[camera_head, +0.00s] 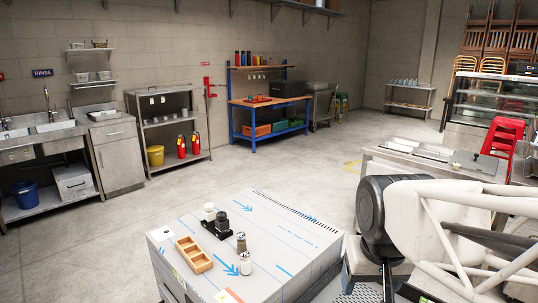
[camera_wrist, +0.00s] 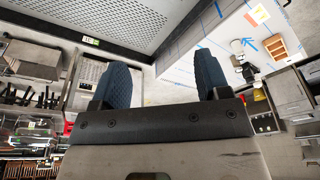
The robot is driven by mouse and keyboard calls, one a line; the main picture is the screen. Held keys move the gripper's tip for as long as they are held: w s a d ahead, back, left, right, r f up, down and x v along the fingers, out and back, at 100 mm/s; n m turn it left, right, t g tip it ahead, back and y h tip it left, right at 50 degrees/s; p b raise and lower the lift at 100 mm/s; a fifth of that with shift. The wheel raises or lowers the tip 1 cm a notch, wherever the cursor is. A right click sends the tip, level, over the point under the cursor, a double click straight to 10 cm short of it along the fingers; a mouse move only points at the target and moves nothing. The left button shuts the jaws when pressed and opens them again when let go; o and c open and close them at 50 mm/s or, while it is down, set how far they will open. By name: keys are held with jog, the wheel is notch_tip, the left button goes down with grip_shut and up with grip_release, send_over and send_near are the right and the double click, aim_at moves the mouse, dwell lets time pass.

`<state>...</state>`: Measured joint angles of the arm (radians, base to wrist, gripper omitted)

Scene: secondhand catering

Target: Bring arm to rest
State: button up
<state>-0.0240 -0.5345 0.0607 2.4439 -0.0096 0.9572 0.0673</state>
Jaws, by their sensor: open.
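My gripper (camera_wrist: 161,78) shows in the wrist view with its two blue ridged fingers wide apart and nothing between them. The wrist view is turned over, with the room tipped. In the head view my arm is folded at the right, beside the near worktop, and the fingers cannot be made out clearly there. The white worktop (camera_head: 290,240) with blue arrows stands at the front centre. On it are a wooden compartment tray (camera_head: 194,255), a shaker (camera_head: 246,263), another shaker (camera_head: 241,242) and a dark-and-white group of containers (camera_head: 215,218). My gripper is apart from all of them.
A steel counter with pans (camera_head: 435,157) stands behind my arm at the right, near red stacked chairs (camera_head: 503,135). Sinks and shelves line the left wall. A blue workbench (camera_head: 268,103) stands at the back. The floor (camera_head: 290,165) between them is clear.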

jog(key=s+d+f, duration=0.1)
jog(key=s+f, duration=0.1)
jog(key=s, duration=0.3)
jog(key=shift+s+f, duration=0.2)
jog(key=shift+f, duration=0.2)
